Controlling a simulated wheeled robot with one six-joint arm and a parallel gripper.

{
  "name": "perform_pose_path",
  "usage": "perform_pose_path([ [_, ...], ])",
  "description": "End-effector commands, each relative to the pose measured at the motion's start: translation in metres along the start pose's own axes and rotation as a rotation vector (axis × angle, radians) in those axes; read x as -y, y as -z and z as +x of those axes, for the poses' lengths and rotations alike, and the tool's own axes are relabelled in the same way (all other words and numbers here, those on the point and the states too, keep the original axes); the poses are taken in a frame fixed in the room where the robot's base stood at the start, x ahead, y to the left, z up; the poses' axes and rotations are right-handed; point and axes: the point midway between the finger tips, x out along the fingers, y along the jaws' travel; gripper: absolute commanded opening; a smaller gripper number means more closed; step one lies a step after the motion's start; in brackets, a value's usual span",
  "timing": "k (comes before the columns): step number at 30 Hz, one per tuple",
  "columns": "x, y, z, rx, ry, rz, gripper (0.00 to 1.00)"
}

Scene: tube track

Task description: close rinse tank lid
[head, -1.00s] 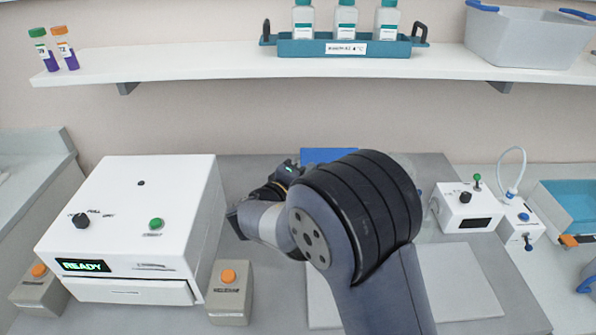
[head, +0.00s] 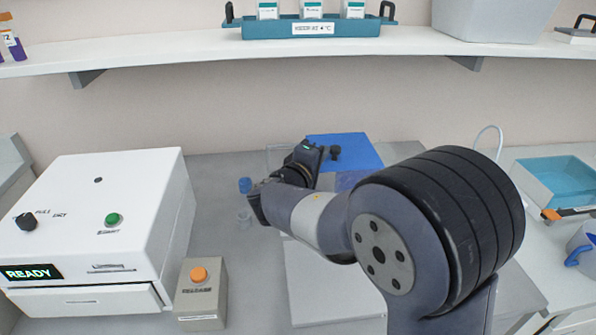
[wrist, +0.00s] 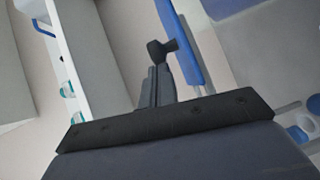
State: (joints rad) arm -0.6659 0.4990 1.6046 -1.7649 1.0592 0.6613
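The rinse tank lid seems to be the blue panel (head: 352,146) with a black knob (head: 334,152). It stands raised at the back of the bench, behind my arm. In the wrist view the blue panel (wrist: 187,45) shows nearly edge-on, with its knob (wrist: 160,50) sticking out to the left. My gripper (head: 312,150) is just left of the knob in the head view. In the wrist view its fingers (wrist: 155,72) are close together, just short of the knob, with nothing visible between them. The tank is mostly hidden by my arm; a clear edge shows beside the lid.
A white machine (head: 95,215) reading READY and a release button box (head: 203,292) stand at left. A small clear vessel (head: 245,217) and blue cap (head: 245,185) are left of my wrist. A teal basin (head: 565,180) is at right. A shelf (head: 200,60) spans above.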

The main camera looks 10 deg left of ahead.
Motion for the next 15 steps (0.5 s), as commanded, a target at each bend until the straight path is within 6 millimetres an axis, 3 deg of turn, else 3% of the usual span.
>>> perform_pose_path([
  [6, -0.001, -0.032, 0.022, 0.004, -0.002, 0.003, 0.00],
  [15, -0.008, -0.050, 0.036, 0.001, 0.000, 0.000, 0.00],
])
